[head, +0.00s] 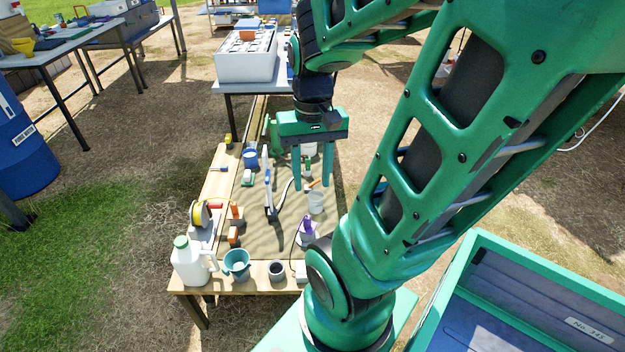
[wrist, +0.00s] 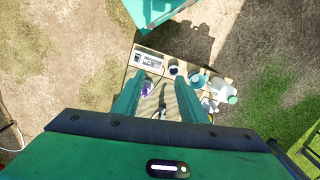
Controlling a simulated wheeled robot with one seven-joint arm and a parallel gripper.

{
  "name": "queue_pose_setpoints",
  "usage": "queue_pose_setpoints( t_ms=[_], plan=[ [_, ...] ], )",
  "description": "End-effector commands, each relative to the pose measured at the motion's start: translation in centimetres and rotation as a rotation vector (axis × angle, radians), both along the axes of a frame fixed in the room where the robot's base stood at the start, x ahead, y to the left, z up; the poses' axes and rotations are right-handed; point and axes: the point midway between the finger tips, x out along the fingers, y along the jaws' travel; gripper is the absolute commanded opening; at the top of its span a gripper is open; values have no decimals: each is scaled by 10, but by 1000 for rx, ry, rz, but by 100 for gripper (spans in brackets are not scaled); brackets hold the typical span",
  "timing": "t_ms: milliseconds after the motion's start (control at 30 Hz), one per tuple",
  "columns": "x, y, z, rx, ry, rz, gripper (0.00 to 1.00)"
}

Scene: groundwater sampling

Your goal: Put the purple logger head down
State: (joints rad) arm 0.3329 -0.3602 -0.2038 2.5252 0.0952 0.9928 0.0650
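The purple logger head (head: 308,229) stands on the near right part of the low work table, beside my arm. It also shows in the wrist view (wrist: 147,89), small and far below, close beside one finger in the picture. My gripper (head: 311,186) hangs above the table with its fingers pointing down. In the wrist view its two fingers (wrist: 161,82) are wide apart with nothing held between them. The gripper is clear of the logger head. The logger head's lower part is hard to make out.
The low table (head: 240,283) carries a white jug (head: 193,261), a teal pitcher (head: 236,263), a dark cup (head: 276,270), a white cup (head: 316,203) and orange blocks (head: 235,213). A grey-white crate (head: 246,58) stands on the table behind. A blue drum (head: 22,150) is at left.

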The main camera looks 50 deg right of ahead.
Motion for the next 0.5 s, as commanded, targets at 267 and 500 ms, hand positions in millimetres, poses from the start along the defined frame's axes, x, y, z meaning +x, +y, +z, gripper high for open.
queue_pose_setpoints(
  t_ms=[267, 500],
  plan=[
    [-28, 21, 14, -17, -22, 107, 39],
    [-30, 21, 15, -17, -22, 113, 39]
  ],
)
